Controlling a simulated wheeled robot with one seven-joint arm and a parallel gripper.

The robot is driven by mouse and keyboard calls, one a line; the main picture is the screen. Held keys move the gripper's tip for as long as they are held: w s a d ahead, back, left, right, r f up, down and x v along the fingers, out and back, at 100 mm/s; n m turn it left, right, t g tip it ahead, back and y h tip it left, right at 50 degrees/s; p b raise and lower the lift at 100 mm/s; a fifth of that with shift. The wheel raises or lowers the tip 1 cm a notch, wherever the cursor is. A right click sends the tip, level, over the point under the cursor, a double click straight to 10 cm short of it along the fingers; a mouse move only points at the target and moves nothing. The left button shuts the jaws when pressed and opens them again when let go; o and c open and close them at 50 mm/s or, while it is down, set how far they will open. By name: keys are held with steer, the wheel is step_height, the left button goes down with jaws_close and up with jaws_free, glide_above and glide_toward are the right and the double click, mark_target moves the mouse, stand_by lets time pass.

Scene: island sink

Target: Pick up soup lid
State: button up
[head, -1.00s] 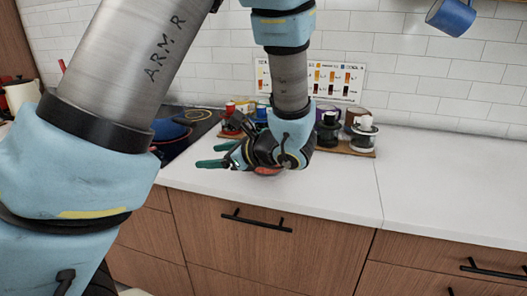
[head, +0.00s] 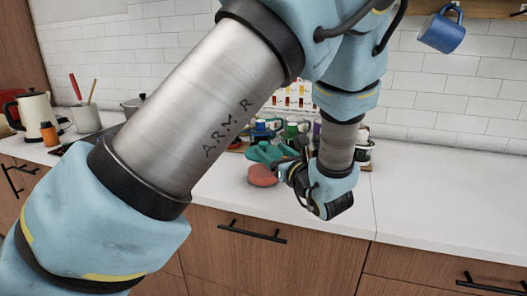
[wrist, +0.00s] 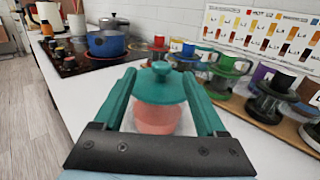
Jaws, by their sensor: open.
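The soup lid (wrist: 160,90) is a teal disc with a round knob. In the wrist view it sits on top of a pink-red soup container (wrist: 155,121) on the white counter. My gripper (wrist: 158,76) is open, with its teal fingers on either side of the lid. I cannot tell whether they touch it. In the head view the red container (head: 262,177) stands just left of my gripper (head: 268,152). There the teal lid and teal fingers overlap and are hard to tell apart.
Several colourful cups and small stands (wrist: 265,95) line a wooden board (wrist: 292,132) along the right in the wrist view. A blue pot (wrist: 107,43) is on the stove (wrist: 75,62). A kettle (head: 35,112) stands far left. The counter's front (head: 215,190) is bare.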

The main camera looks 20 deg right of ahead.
mark_target(266, 145)
steer(key=shift+w+d+f+p, duration=0.1)
steer(key=shift+w+p, duration=1.25)
steer(key=shift+w, duration=1.75)
jaws_close()
